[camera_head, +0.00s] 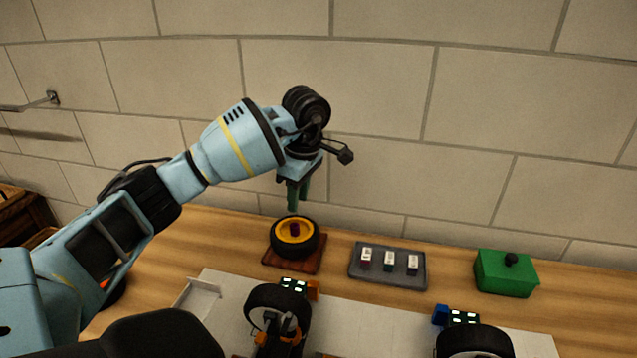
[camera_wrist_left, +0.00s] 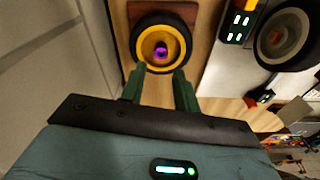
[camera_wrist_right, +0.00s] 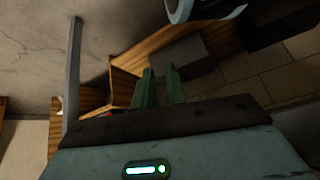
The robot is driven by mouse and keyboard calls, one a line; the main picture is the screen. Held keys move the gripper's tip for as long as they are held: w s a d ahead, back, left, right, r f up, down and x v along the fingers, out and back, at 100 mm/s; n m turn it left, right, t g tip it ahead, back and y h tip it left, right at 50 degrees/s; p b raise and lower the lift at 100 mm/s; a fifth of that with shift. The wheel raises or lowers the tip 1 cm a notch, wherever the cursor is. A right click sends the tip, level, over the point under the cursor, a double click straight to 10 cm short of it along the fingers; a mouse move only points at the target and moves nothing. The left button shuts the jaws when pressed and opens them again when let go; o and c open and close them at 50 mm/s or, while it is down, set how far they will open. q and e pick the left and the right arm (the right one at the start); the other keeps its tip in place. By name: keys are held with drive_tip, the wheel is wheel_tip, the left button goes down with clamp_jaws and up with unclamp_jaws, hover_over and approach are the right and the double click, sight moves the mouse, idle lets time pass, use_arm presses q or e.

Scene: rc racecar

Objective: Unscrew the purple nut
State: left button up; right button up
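The purple nut (camera_wrist_left: 160,53) sits at the centre of a yellow-rimmed wheel (camera_wrist_left: 145,49) with a black tyre. In the head view the nut (camera_head: 295,229) looks dark, and the wheel (camera_head: 281,248) lies on a reddish-brown wooden block (camera_head: 308,266). My left gripper (camera_head: 298,196) points down above the wheel, apart from it. In the left wrist view its fingers (camera_wrist_left: 158,87) are apart with nothing between them. My right gripper (camera_wrist_right: 161,85) shows only in its own wrist view, away from the wheel. Its fingers have a narrow empty gap between them.
Further right is a green box (camera_head: 507,272) with a black knob. A light panel with car wheels (camera_head: 278,308) lies in front. The wall is close behind the table.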

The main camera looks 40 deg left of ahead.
sight(294, 230)
use_arm(q)
drive_tip(key=shift+s, duration=0.15)
drive_tip(key=shift+f, duration=0.2)
drive_tip(key=shift+s+a+f, duration=0.1)
drive_tip(key=shift+a+f, duration=0.05)
drive_tip(key=shift+f, duration=1.05)
drive_tip(key=shift+w+a+f, duration=0.1)
drive_tip(key=shift+a+f, duration=0.1)
drive_tip(key=shift+f, duration=0.95)
drive_tip(key=shift+s+a+f, duration=0.1)
drive_tip(key=shift+a+f, duration=0.05)
drive_tip(key=shift+f, duration=1.05)
use_arm(e)
drive_tip(key=shift+s+f, duration=0.25)
drive_tip(key=shift+s, duration=0.1)
